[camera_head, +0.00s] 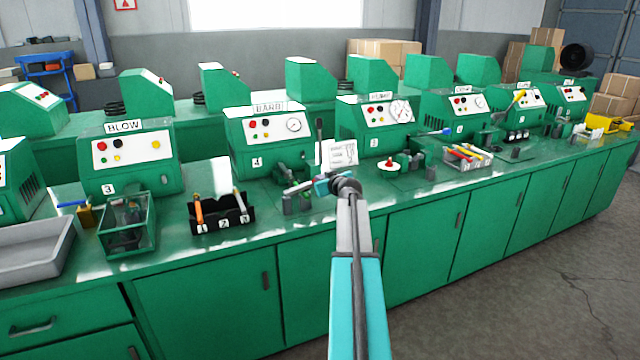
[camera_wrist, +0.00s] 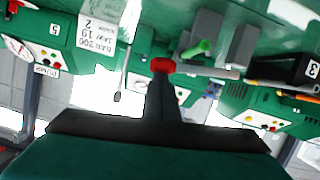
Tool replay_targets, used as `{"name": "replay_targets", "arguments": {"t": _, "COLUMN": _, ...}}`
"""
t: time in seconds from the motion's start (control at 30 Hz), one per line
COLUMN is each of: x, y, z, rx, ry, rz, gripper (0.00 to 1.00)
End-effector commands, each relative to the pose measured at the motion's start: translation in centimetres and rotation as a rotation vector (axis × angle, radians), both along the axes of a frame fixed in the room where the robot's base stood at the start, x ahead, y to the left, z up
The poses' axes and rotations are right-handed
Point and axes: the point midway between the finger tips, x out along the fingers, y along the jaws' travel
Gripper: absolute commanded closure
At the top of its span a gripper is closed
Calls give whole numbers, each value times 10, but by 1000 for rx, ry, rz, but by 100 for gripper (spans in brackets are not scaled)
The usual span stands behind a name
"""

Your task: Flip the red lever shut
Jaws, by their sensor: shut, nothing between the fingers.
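The red lever shows in the wrist view as a grey rod with a red knob (camera_wrist: 162,65) at its end. The rod runs sideways, nearly level in that picture. My gripper (camera_wrist: 162,88) is shut and empty, with its dark fingers right at the knob; I cannot tell whether they touch it. In the head view my gripper (camera_head: 324,186) is over the bench, by the grey fixture in front of the machine marked 4 (camera_head: 262,142). There the lever is small and partly hidden by my wrist.
A green handle (camera_wrist: 198,48) and grey blocks (camera_wrist: 243,45) stand close to the lever. A white card (camera_head: 340,153) and an upright black lever (camera_head: 319,128) are behind my gripper.

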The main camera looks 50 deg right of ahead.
Motion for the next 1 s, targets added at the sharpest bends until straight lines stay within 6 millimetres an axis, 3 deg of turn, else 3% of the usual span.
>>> {"name": "replay_targets", "arguments": {"t": 0.5, "x": -2, "y": -6, "z": -20, "rx": 64, "ry": -26, "rz": 1, "gripper": 100}}
{"name": "replay_targets", "arguments": {"t": 1.0, "x": -4, "y": -8, "z": -22, "rx": 64, "ry": -24, "rz": 0, "gripper": 100}}
